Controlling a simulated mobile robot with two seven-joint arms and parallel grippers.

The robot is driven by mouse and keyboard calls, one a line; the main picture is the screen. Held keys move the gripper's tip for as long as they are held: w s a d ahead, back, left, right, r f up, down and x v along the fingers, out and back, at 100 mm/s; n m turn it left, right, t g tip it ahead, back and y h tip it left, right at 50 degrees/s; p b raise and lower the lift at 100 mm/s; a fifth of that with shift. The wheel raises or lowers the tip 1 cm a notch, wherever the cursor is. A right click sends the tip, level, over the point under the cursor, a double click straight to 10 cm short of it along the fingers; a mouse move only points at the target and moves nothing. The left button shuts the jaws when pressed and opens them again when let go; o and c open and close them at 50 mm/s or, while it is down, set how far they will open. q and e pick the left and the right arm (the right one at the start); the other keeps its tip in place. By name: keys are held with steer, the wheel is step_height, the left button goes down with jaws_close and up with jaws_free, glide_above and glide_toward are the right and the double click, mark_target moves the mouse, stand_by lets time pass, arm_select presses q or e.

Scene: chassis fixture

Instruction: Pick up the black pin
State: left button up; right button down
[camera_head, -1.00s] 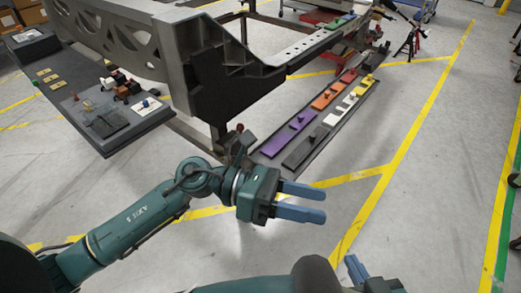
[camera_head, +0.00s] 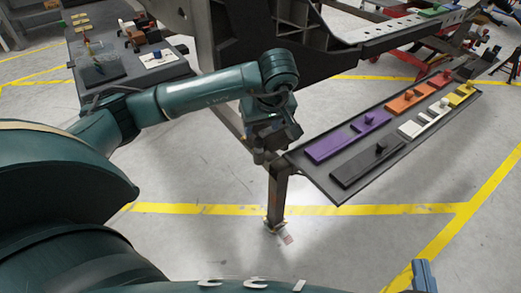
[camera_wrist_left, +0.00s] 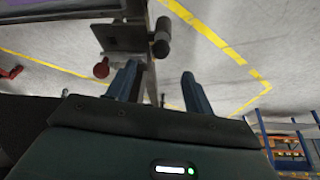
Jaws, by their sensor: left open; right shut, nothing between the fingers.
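The black pin (camera_head: 380,148) stands upright on a dark plate (camera_head: 352,173) at the near end of the long tray, right of centre in the head view. My left arm reaches in from the left and bends down left of the tray. My right gripper (camera_head: 424,275) shows only as blue fingertips at the bottom edge of the head view, shut and empty, well below the tray.
The tray (camera_head: 318,186) also carries purple (camera_head: 335,143), orange (camera_head: 404,101), white (camera_head: 412,130) and yellow (camera_head: 462,97) pieces. A metal chassis frame rises behind my arm. A red knob (camera_wrist_left: 101,69) and black cylinder (camera_wrist_left: 162,40) lie beyond my left fingers.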

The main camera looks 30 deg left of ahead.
mark_target(259, 140)
arm_select(q)
steer(key=shift+x, duration=1.25)
steer(key=b+x, duration=0.2)
steer(key=x, duration=0.2)
steer(key=shift+s+d+f, duration=0.15)
steer(key=shift+f, duration=0.45)
arm_select(e)
steer(key=shift+w+a+t+y, duration=0.15)
steer(key=shift+a+t+y, duration=0.15)
arm_select(q)
jaws_close()
steer(key=shift+r, duration=0.1)
